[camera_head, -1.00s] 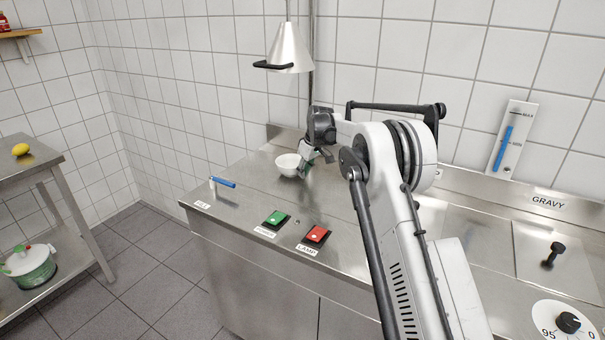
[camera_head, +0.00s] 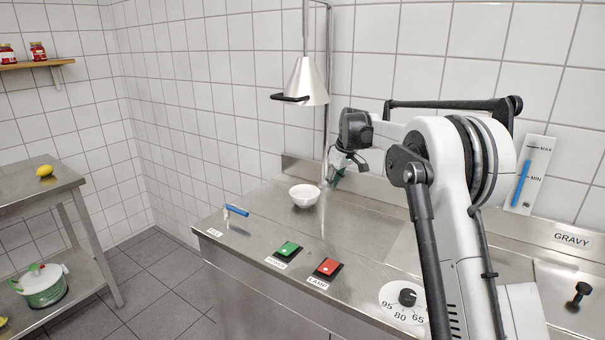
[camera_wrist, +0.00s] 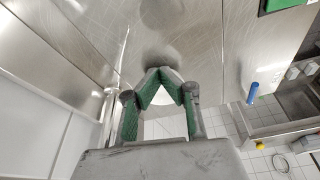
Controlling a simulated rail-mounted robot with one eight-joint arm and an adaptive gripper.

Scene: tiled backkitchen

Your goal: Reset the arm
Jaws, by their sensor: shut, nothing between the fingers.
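My arm reaches over the steel counter (camera_head: 262,222) in the head view. My gripper (camera_head: 336,181) is at its end, small and partly hidden by the wrist, up and to the right of a white bowl (camera_head: 305,197). In the wrist view my gripper (camera_wrist: 162,74) has its green-padded fingers meeting at the tips, with nothing between them. A white round shape (camera_wrist: 163,97), perhaps the bowl, shows partly behind the fingers.
A lamp (camera_head: 305,82) hangs above the counter near the arm. A green switch (camera_head: 288,249), a red switch (camera_head: 327,267) and a dial (camera_head: 407,298) line the front. A blue-handled tool (camera_head: 237,211) lies at the left.

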